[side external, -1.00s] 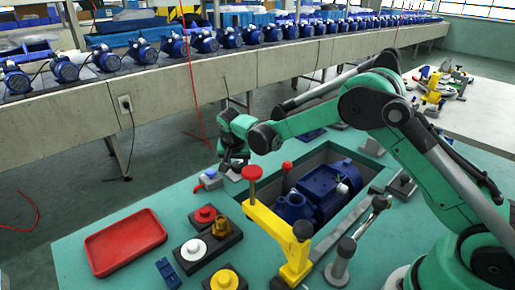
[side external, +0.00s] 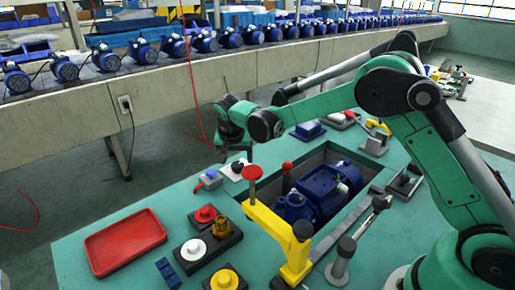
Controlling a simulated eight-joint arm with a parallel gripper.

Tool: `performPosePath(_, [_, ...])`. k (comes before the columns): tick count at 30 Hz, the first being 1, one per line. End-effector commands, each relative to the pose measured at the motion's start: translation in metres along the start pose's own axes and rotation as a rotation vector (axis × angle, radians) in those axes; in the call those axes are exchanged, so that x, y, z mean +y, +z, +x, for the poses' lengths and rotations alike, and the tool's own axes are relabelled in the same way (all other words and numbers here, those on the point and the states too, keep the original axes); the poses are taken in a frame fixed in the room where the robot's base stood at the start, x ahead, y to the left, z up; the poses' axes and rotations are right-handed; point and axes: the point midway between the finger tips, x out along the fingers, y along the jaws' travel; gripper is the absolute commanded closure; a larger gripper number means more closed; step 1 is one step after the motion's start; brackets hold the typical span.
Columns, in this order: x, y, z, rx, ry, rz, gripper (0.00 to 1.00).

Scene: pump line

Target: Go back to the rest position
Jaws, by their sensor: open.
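My gripper (side external: 222,154) hangs at the end of my green arm, above the far left part of the green table. It is open, and no object shows in it; its fingertips are small and dark in this view. Below and to the right of it, a blue pump (side external: 322,189) lies in a recess in the table. A yellow clamp arm (side external: 270,226) with a red knob (side external: 251,173) stands at the near left of the pump.
A red tray (side external: 125,242) lies at the left of the table. Near it are a block with a red knob (side external: 204,214), a white round piece (side external: 194,250) and a yellow round piece (side external: 224,280). A conveyor (side external: 190,82) with a row of blue pumps runs behind.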

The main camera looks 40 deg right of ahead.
Motion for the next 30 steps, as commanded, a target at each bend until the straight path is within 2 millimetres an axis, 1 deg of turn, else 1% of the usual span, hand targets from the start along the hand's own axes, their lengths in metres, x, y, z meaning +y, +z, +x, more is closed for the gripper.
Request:
performPosePath(1, [0.0, 0.0, -0.007, 0.0, 0.0, -0.001, 0.25])
performPosePath(3, [0.0, 0.0, -0.014, 0.0, 0.0, -0.001, 0.25])
performPosePath(6, [0.0, 0.0, -0.02, 0.0, 0.0, -0.001, 0.25])
performPosePath(15, [0.0, 0.0, -0.021, 0.0, -0.001, -0.001, 0.25])
performPosePath(18, [0.003, 0.0, -0.028, 0.0, -0.01, -0.016, 0.25])
performPosePath(20, [0.006, -0.001, -0.037, 0.0, -0.025, -0.039, 0.25])
performPosePath(23, [0.018, 0.0, -0.061, 0.002, -0.065, -0.105, 0.25])
performPosePath(27, [0.043, 0.009, -0.098, 0.018, -0.139, -0.231, 0.25])
performPosePath(30, [0.063, 0.021, -0.12, 0.037, -0.19, -0.32, 0.25])
